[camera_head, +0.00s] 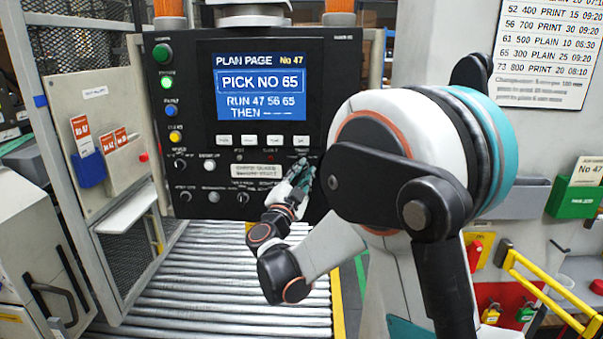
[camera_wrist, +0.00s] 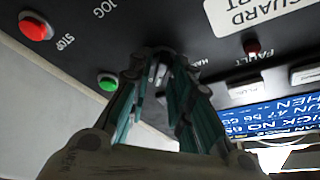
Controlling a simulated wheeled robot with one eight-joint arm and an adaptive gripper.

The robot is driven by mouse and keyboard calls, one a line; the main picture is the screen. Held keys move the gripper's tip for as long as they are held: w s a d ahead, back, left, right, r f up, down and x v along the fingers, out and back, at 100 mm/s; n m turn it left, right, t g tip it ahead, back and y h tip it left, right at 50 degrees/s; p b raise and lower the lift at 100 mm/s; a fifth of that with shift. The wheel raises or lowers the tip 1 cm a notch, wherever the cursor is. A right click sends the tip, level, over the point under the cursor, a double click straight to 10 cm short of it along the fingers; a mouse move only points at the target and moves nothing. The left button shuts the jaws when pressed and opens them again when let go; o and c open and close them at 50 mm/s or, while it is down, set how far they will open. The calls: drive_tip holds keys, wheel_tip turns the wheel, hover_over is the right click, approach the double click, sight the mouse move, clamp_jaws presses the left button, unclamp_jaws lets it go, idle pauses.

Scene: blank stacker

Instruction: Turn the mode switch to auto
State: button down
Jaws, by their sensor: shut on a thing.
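The dark control panel (camera_head: 262,60) stands ahead above the rollers. In the wrist view, the mode switch (camera_wrist: 160,74) is a small dark knob with a pale edge, partly hidden between my fingertips. My gripper (camera_wrist: 161,66) is shut on this knob, one finger on each side. A partly covered label beside it begins with "HA". I cannot read the knob's setting, and no "auto" mark is readable. In the head view, my gripper (camera_head: 302,170) is at the panel's lower right and hides the knob.
In the wrist view, a green button (camera_wrist: 108,82) is close left of my fingers, a red stop button (camera_wrist: 35,28) farther left. A red fault lamp (camera_wrist: 252,47) is to the right. The screen (camera_head: 260,86) is above my gripper, and a roller conveyor (camera_head: 215,270) runs below.

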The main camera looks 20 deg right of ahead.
idle(0.5)
drive_tip(key=c, duration=1.7)
unclamp_jaws()
drive_tip(key=v, duration=1.2)
drive_tip(key=shift+w, duration=0.1)
